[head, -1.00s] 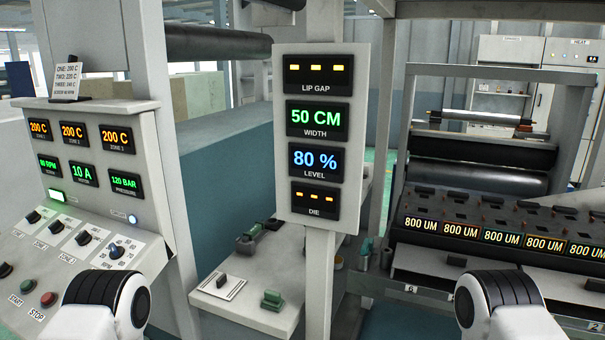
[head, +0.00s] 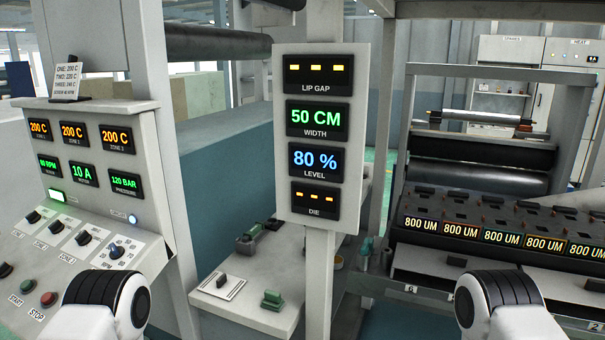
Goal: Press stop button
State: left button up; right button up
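The red stop button (head: 48,298) sits at the lower left of the sloped control console, above its STOP label. A green start button (head: 27,286) is just left of it. My two arms show only as white and black links at the bottom edge, the left one a little right of the stop button. Neither of my grippers is in view, so their state and distance from the button are hidden.
The console (head: 140,262) carries several dark knobs and lit displays. A post with a display panel (head: 282,140) stands in the middle, above a shelf (head: 255,318) with small green parts. A roller machine (head: 480,178) with several 800 UM displays is at right.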

aim_at(47, 297)
jog(key=u, duration=1.3)
